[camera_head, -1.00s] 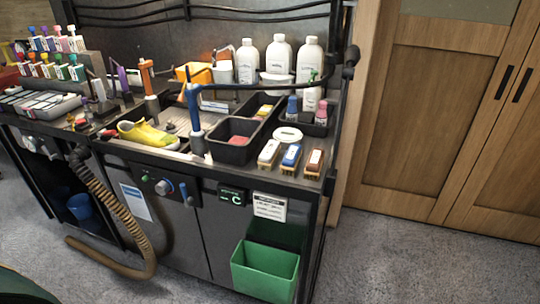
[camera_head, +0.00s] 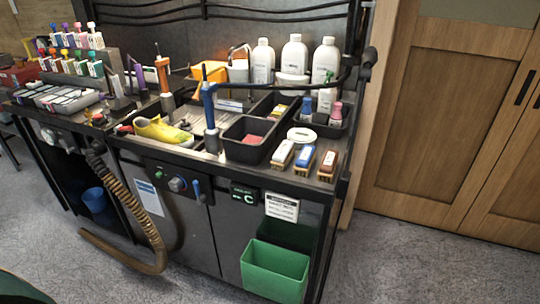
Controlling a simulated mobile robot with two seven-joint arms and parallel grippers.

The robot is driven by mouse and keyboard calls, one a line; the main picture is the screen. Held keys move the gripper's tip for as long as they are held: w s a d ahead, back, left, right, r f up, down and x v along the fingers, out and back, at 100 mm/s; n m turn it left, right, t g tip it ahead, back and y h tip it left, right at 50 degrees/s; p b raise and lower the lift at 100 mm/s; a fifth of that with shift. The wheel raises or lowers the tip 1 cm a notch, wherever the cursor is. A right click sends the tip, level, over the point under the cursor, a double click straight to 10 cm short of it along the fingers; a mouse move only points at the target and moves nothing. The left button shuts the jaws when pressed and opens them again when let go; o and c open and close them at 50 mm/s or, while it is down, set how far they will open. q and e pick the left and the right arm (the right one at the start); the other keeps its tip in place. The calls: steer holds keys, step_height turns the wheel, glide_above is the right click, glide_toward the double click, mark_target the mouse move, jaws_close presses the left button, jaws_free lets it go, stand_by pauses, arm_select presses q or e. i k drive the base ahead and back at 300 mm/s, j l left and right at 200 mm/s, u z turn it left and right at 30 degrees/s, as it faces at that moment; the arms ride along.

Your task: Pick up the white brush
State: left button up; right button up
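A white-topped brush (camera_head: 283,154) lies at the front right of the dark workbench (camera_head: 229,176). It is the leftmost of three brushes in a row, with pale bristles below its white back. A blue-topped brush (camera_head: 305,157) and a brown-topped brush (camera_head: 328,164) lie just to its right, close beside it. Nothing covers the white brush. Neither of my grippers is in the picture.
A black bin (camera_head: 245,143) stands left of the brushes, and a round white lid (camera_head: 301,134) lies behind them. A yellow sneaker (camera_head: 162,132) and an upright blue-handled tool (camera_head: 210,118) are further left. A green bin (camera_head: 274,272) hangs at the bench front. Wooden cabinets stand right.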

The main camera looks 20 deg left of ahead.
mark_target(281, 160)
steer(key=i+l+u, duration=0.1)
steer(key=u, duration=0.3)
steer(key=l+u, duration=0.35)
steer(key=i+l+u, duration=0.1)
steer(key=u, duration=0.3)
steer(key=l+u, duration=0.5)
steer(key=l, duration=0.55)
steer(key=l+u, duration=0.15)
steer(key=l, duration=0.95)
